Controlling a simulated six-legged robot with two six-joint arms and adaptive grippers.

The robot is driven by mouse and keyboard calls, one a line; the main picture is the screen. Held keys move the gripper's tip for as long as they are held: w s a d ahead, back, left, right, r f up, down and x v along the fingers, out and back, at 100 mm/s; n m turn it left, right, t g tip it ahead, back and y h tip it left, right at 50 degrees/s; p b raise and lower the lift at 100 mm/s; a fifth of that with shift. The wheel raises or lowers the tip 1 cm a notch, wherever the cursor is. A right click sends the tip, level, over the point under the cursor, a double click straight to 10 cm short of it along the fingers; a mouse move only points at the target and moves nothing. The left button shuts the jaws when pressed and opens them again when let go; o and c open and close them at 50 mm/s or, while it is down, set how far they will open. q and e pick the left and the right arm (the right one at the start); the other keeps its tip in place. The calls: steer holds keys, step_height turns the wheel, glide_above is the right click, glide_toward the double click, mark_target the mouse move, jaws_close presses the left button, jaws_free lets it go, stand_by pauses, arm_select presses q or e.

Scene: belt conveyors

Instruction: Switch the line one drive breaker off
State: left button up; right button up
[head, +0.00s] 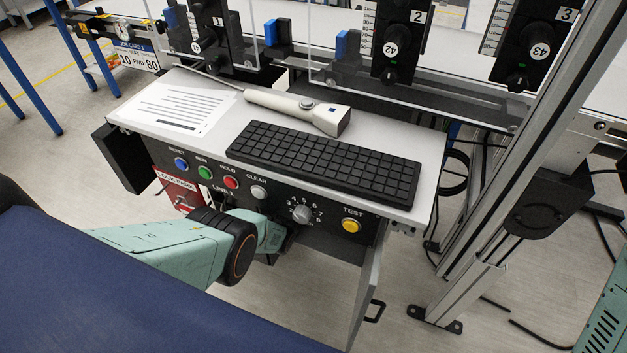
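The line 1 control panel (280,205) is on the front of a console, with a row of coloured buttons, a rotary selector and a yellow test button. No drive breaker can be made out in this view. A grey cabinet door (366,290) with a dark handle hangs below the console, swung outward. My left arm (165,245) reaches in from the left, its wrist against the lower front of the console. My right gripper is out of view; only a teal piece of my body shows at lower right.
A keyboard (325,160), a scanner (300,108) and a paper sheet (178,105) lie on the console top (225,131). A metal post (530,150) stands at right. Floor right of the door is mostly clear.

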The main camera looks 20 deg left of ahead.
arm_select(q)
steer(key=shift+w+a, duration=0.1)
jaws_close()
stand_by(0.5)
